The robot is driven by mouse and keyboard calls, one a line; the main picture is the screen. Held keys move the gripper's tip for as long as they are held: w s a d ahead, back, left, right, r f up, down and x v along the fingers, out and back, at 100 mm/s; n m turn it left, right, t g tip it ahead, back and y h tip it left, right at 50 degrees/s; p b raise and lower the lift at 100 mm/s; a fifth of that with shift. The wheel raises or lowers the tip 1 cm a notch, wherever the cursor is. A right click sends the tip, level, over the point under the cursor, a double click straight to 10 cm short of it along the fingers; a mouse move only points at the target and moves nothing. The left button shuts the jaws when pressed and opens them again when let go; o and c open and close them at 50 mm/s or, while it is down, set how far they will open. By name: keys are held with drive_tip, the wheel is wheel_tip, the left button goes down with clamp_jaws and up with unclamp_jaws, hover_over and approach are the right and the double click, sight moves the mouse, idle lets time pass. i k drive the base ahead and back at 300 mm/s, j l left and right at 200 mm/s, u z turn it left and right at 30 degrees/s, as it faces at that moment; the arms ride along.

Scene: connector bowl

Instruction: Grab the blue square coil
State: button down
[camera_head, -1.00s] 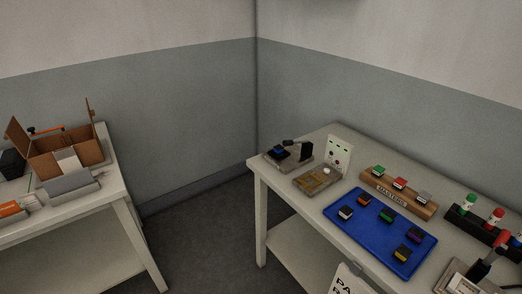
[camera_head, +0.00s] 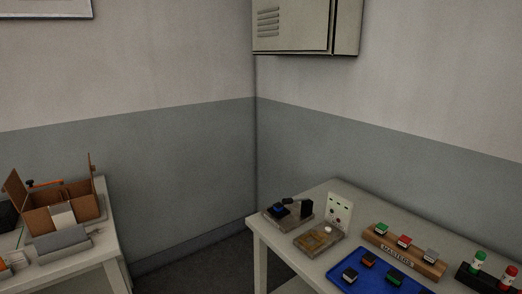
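A small dark square block with a blue top (camera_head: 280,210) sits on a grey fixture (camera_head: 275,220) at the back left corner of the right table. It may be the blue square coil, but it is too small to be sure. A blue tray (camera_head: 333,275) lies in front on the same table, cut off by the bottom edge. Small dark blocks stand on it, with a greyish top (camera_head: 350,273), an orange-red top (camera_head: 369,258) and a green top (camera_head: 394,277). My gripper is not in view.
The right table (camera_head: 262,232) also carries a wooden-topped fixture (camera_head: 319,238), a white upright panel (camera_head: 338,212), a "MASTERS" rack (camera_head: 400,251) and colour-topped bottles (camera_head: 478,262). The left table (camera_head: 95,255) holds an open cardboard box (camera_head: 85,207). A wall cabinet (camera_head: 292,27) hangs above.

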sight(278, 207)
drive_tip(key=i+j, duration=0.2)
drive_tip(key=j, duration=0.15)
drive_tip(key=i+j, duration=0.15)
drive_tip(key=j, duration=0.25)
drive_tip(key=i+j, duration=0.2)
drive_tip(key=j, duration=0.15)
